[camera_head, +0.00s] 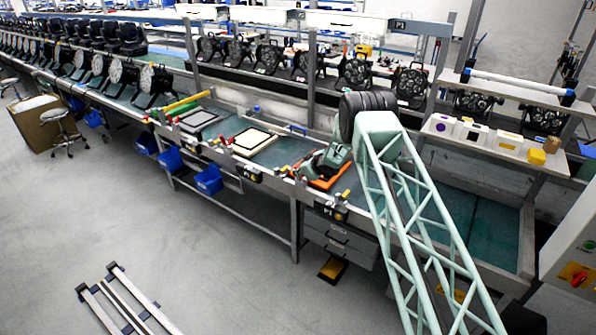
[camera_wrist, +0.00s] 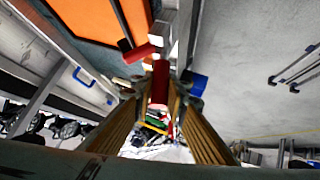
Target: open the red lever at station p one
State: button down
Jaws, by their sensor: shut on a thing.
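In the wrist view, my gripper (camera_wrist: 168,100) has its two fingers closing in from both sides on a red lever (camera_wrist: 159,82). The lever's red grip shows upright between the fingertips. Another red handle (camera_wrist: 140,53) sticks out sideways just above and to the left of it. In the head view, the end of my arm (camera_head: 331,160) is low over the front edge of the bench, at an orange mat (camera_head: 345,177). My fingertips and the held lever are too small and covered to make out there.
The orange mat (camera_wrist: 88,18) fills the upper left of the wrist view, beside a metal rail. Blue bins (camera_head: 209,180) hang under the bench front to the left. A drawer unit (camera_head: 340,243) stands below. The grey floor in front is largely open.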

jog(key=c, duration=2.6)
grip_release()
jog(key=shift+o, duration=0.2)
jog(key=shift+r, duration=0.1)
jog(key=v, duration=1.2)
